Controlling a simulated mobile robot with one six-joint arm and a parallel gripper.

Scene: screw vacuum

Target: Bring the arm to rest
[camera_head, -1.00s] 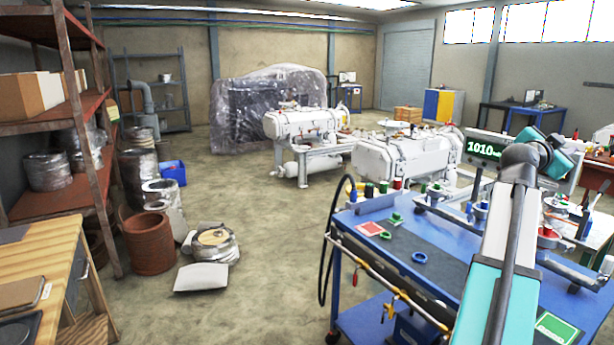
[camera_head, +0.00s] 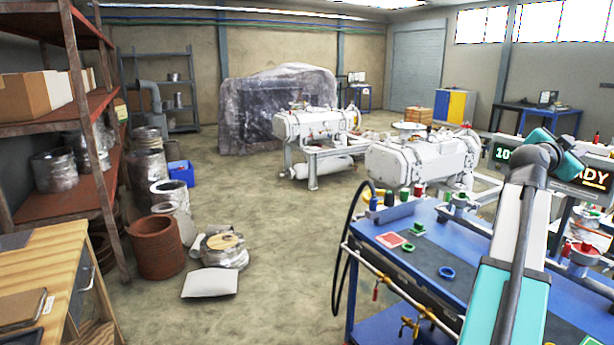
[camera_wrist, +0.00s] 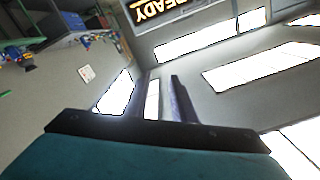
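My arm, teal, white and dark grey, rises from the bottom right of the head view over the blue workbench (camera_head: 425,262). Its upper joint bends right at a teal wrist part. The fingers of my gripper cannot be made out in the head view. No held object shows.
On the bench lie a red-and-white square (camera_head: 391,240) and a blue ring (camera_head: 446,272). A dark display reading READY (camera_head: 594,179) stands behind my arm; it also shows upside down in the wrist view (camera_wrist: 160,8). White machines (camera_head: 415,160) stand behind.

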